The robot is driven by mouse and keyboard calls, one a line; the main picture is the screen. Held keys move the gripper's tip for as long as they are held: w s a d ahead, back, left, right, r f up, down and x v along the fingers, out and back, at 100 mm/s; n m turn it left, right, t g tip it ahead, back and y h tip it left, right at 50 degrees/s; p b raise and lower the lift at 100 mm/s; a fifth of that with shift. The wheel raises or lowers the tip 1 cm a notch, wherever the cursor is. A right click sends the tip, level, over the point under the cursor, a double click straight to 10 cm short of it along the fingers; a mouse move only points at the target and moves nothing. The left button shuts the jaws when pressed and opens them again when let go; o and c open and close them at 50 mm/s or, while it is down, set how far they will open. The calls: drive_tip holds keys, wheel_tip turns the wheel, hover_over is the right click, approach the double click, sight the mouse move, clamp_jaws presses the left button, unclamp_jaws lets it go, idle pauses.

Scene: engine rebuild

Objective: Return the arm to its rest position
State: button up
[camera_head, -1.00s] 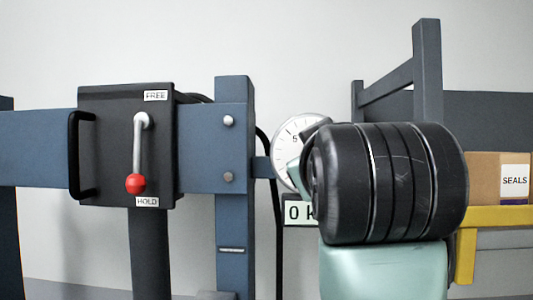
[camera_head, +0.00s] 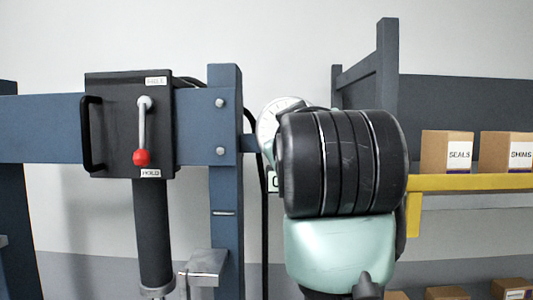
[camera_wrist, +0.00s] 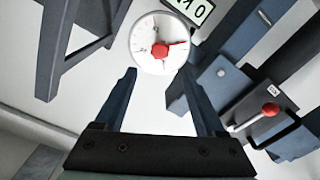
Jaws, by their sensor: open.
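My gripper (camera_wrist: 165,105) shows in the wrist view with its two fingers spread wide and nothing between them. A round white dial (camera_wrist: 160,43) with a red centre shows beyond the fingertips, apart from them. In the head view my arm's black and pale green links stand right of the blue post, and my gripper is not visible there. My arm covers most of the dial (camera_head: 272,122) in the head view.
A black box (camera_head: 125,125) with a red-knobbed lever (camera_head: 142,135), pointing down toward HOLD, is on the blue frame (camera_head: 225,180). A yellow-edged shelf (camera_head: 465,182) at right bears boxes marked SEALS (camera_head: 445,152) and SHIMS (camera_head: 508,152). Bare wall lies above.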

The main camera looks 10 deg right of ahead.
drive_tip(key=s+a+f+m+t+y+b, duration=0.1)
drive_tip(key=s+a+m+t+y+b, duration=0.1)
drive_tip(key=s+a+t, duration=0.7)
drive_tip(key=s+a+y+b, duration=0.1)
drive_tip(key=s+a+y, duration=0.1)
drive_tip(key=s+a, duration=0.4)
drive_tip(key=shift+s+a+f+t+y+b, duration=0.25)
drive_tip(key=shift+s+t+y+b, duration=0.15)
drive_tip(key=shift+s, duration=0.45)
